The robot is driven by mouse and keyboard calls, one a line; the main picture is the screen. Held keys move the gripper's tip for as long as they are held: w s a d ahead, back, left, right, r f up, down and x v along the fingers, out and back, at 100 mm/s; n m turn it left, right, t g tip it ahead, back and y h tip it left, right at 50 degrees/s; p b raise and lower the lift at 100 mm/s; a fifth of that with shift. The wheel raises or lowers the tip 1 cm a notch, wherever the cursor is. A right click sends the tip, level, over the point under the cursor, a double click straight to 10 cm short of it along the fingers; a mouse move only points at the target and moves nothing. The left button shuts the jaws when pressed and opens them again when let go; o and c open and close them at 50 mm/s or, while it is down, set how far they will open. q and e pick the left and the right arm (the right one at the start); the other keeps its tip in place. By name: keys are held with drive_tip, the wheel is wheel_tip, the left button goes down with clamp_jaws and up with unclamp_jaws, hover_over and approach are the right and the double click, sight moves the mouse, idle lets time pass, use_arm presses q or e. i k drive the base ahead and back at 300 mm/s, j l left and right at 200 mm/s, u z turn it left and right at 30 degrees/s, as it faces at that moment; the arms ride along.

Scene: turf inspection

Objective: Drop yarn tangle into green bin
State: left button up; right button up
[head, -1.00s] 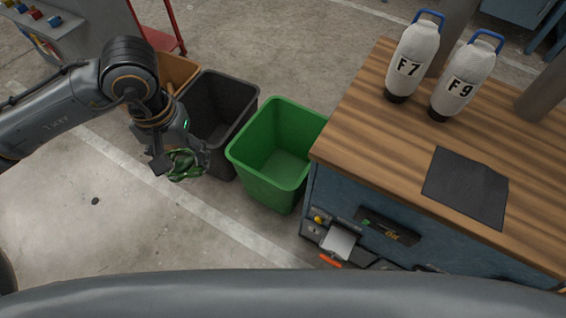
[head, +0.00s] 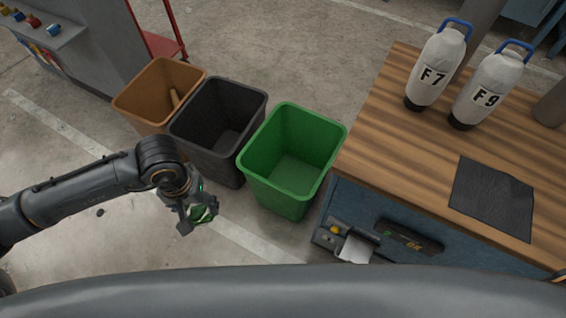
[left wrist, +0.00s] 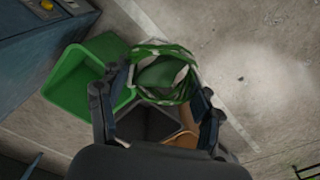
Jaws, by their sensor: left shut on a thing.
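The yarn tangle (left wrist: 163,75) is a green bundle with pale strands. My left gripper (head: 198,218) is shut on it, and the tangle also shows in the head view (head: 204,212). The gripper holds it in front of the bins, to the left of and nearer than the green bin. The green bin (head: 325,146) stands on the floor, open at the top, and I see no contents in it. The green bin also shows in the left wrist view (left wrist: 62,93), left of the gripper. My right gripper is in neither view.
A black bin (head: 186,138) and a brown bin (head: 131,110) stand left of the green bin; the brown one holds a brown object. A wooden-topped bench (head: 393,138) stands close on the right with two white bottles (head: 435,68) and a dark mat (head: 492,198).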

sight(285, 183)
drive_tip(key=i+j, duration=0.15)
drive_tip(key=j, duration=0.2)
drive_tip(key=i+j+z, duration=0.1)
drive_tip(key=i+j, duration=0.25)
drive_tip(key=j, duration=0.3)
drive_tip(key=i+j+z, duration=0.1)
drive_tip(key=j, duration=0.25)
drive_tip(key=i+j, duration=0.2)
drive_tip(key=j, duration=0.15)
drive_tip(key=i+j, duration=0.1)
drive_tip(key=j, duration=0.25)
drive_tip(key=i+j+z, duration=0.1)
drive_tip(key=z, duration=2.35)
